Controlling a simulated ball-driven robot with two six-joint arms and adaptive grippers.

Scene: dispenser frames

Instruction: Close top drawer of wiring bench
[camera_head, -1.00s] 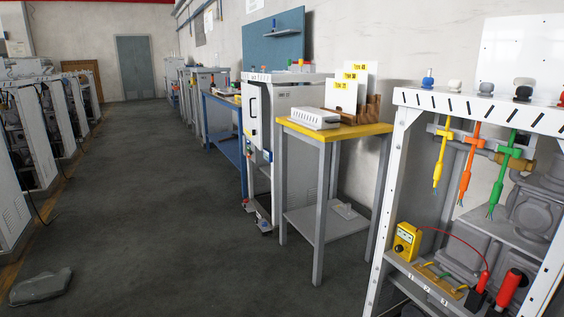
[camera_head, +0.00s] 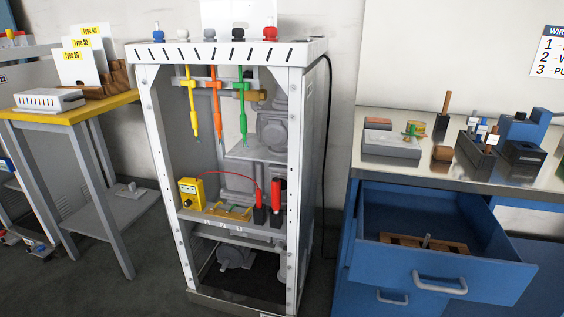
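The wiring bench stands at the right of the head view, with a metal worktop (camera_head: 399,171) and a blue body. Its top drawer (camera_head: 439,279) is pulled open and shows a light handle (camera_head: 440,284) on its front. A wooden block with a small peg (camera_head: 425,246) lies inside the drawer. A lower drawer handle (camera_head: 392,298) shows beneath it, and that drawer looks closed. Neither of my grippers shows in the view.
A white dispenser frame (camera_head: 225,49) with yellow, orange and green hanging tools stands left of the bench. A yellow-topped table (camera_head: 73,113) is farther left. Several parts and a blue device (camera_head: 521,131) sit on the worktop. Some dark floor shows at the lower left.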

